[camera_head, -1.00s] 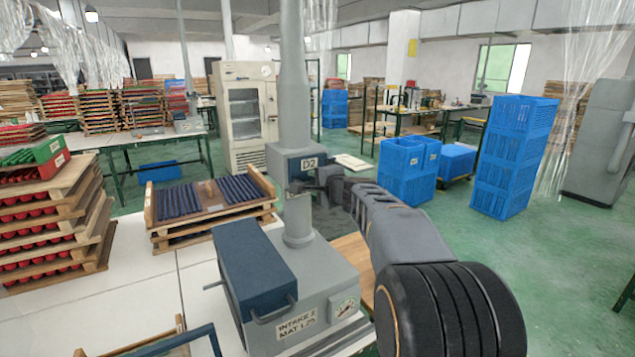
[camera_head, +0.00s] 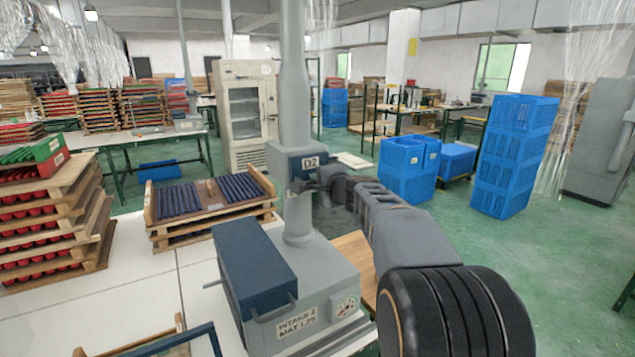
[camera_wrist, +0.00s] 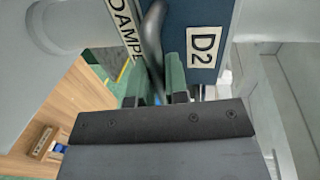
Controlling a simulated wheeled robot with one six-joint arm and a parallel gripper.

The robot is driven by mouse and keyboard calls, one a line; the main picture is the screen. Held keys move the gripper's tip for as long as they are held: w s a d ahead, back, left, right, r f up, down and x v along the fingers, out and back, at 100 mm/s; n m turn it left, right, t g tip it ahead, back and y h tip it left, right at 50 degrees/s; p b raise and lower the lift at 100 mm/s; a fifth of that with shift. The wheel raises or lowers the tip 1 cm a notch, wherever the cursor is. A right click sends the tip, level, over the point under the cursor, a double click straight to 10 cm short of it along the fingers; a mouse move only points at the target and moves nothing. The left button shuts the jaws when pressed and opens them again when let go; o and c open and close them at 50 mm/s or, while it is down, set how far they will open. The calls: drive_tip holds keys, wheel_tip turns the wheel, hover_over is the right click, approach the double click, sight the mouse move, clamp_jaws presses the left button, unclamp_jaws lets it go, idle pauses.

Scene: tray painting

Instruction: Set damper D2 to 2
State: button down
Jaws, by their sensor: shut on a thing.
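The damper box labelled D2 (camera_head: 313,165) is a grey and dark blue housing on the upright grey duct in the head view. Its label also shows in the wrist view (camera_wrist: 204,47). My gripper (camera_head: 322,180) is at the front of the box, below the label. In the wrist view my green-grey fingers (camera_wrist: 157,78) are closed around the dark curved damper lever (camera_wrist: 152,35). A plate with part of the word "DAMPER" (camera_wrist: 123,25) shows beside the lever. The scale numbers and the lever's setting cannot be read.
The intake box (camera_head: 325,300), with a dark blue cover (camera_head: 255,268) and a round gauge (camera_head: 346,306), stands below the duct. A wooden tray of dark rods (camera_head: 262,195) lies on the white table to the left. Blue crates (camera_head: 515,155) stand on the floor to the right.

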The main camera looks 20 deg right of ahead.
drive_tip(key=v, duration=0.2)
drive_tip(key=b+v, duration=0.1)
drive_tip(key=shift+s+f, duration=0.3)
drive_tip(key=c, duration=1.1)
unclamp_jaws()
drive_tip(key=shift+c, duration=0.2)
drive_tip(key=b+v, duration=0.1)
drive_tip(key=v, duration=1.2)
drive_tip(key=shift+s, duration=0.35)
